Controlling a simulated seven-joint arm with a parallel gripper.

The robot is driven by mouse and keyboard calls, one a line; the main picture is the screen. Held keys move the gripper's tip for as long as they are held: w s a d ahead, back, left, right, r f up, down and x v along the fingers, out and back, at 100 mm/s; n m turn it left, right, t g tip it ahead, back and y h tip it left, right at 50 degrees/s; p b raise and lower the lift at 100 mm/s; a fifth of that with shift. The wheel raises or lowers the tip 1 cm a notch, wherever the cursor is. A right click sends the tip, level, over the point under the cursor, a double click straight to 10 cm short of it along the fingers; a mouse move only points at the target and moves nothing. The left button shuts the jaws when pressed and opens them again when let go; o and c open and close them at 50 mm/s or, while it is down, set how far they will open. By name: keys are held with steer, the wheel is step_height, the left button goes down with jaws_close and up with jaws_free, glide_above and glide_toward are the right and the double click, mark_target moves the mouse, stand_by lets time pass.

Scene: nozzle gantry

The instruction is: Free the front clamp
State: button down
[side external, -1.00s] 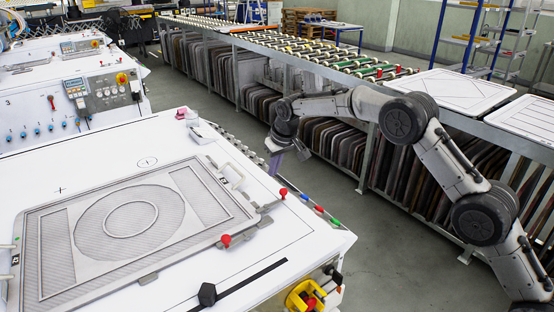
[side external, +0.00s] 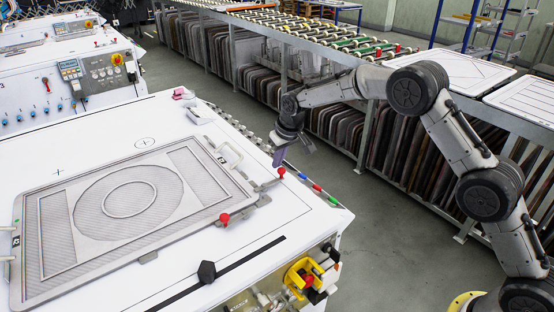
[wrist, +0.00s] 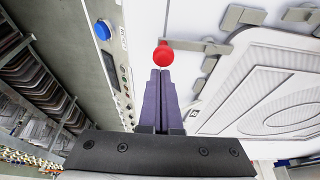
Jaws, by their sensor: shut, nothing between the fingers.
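A framed panel (side external: 75,262) with a ring at its middle lies flat on the white machine top. Two toggle clamps with red ball knobs sit along its right side in the side view: one knob (side external: 281,172) is near my gripper, the other (side external: 225,218) is nearer the camera. My gripper (side external: 278,162) has its purple fingers pressed together, pointing down close to the farther knob. In the wrist view my fingertips (wrist: 160,72) end just short of a red knob (wrist: 163,54). I cannot tell whether they touch it. The clamp's lever is partly hidden.
A white handle (side external: 229,155) stands on the panel's far right corner. A black knob (side external: 207,271) sits on a dark slot in front. A yellow and red switch (side external: 305,279) is on the machine's side. A roller table (side external: 330,42) stands behind my arm, across an aisle.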

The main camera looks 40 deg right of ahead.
steer(key=shift+s+d+m+h, duration=0.1)
steer(key=shift+s+m+h, duration=0.3)
steer(key=shift+m, duration=0.4)
steer(key=shift+s+m, duration=0.7)
steer(key=shift+m, duration=0.4)
steer(key=m, duration=0.1)
steer(key=s+m+h, duration=0.1)
steer(key=shift+s+m+g, duration=0.25)
steer(key=shift+m+g, duration=0.05)
steer(key=shift+m, duration=0.1)
steer(key=m, duration=0.1)
steer(key=s+m+h, duration=0.1)
steer(key=shift+s+a+m+g, duration=0.2)
steer(key=shift+a+m+g, duration=0.1)
steer(key=shift+a, duration=0.1)
steer(key=m, duration=0.1)
steer(key=s+a+m, duration=0.1)
steer(key=m, duration=0.1)
steer(key=s+m+g, duration=0.1)
steer(key=shift+a+m+h, duration=0.3)
steer(key=shift+h, duration=0.1)
steer(key=m, duration=0.1)
steer(key=a+m+g, duration=0.1)
steer(key=m, duration=0.1)
steer(key=shift+s+a, duration=0.2)
steer(key=shift+s, duration=0.15)
steer(key=shift+s+a, duration=0.15)
steer(key=shift+a, duration=0.3)
